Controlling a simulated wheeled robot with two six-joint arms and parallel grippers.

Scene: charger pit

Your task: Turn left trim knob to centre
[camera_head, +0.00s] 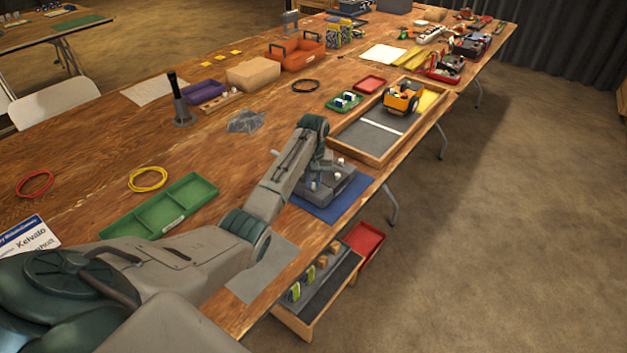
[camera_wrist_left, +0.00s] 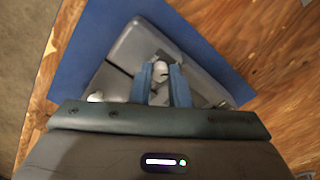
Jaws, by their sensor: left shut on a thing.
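A grey control box (camera_head: 346,186) lies on a blue mat (camera_head: 332,213) near the table's right edge. My left gripper (camera_head: 314,184) reaches down over the box's left part. In the left wrist view my left gripper (camera_wrist_left: 161,76) has its two blue fingers close on either side of a pale round knob, the left trim knob (camera_wrist_left: 160,68), and is shut on it. A second pale knob (camera_wrist_left: 96,97) shows on the box, apart from the fingers. The fingers hide part of the held knob, so its pointing angle is hard to tell. My right gripper is out of view.
A wooden tray (camera_head: 368,156) with a yellow toy truck (camera_head: 402,97) stands just beyond the box. A green divided tray (camera_head: 160,208) lies to the left. A wooden bin (camera_head: 318,300) with several blocks sits below the table edge.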

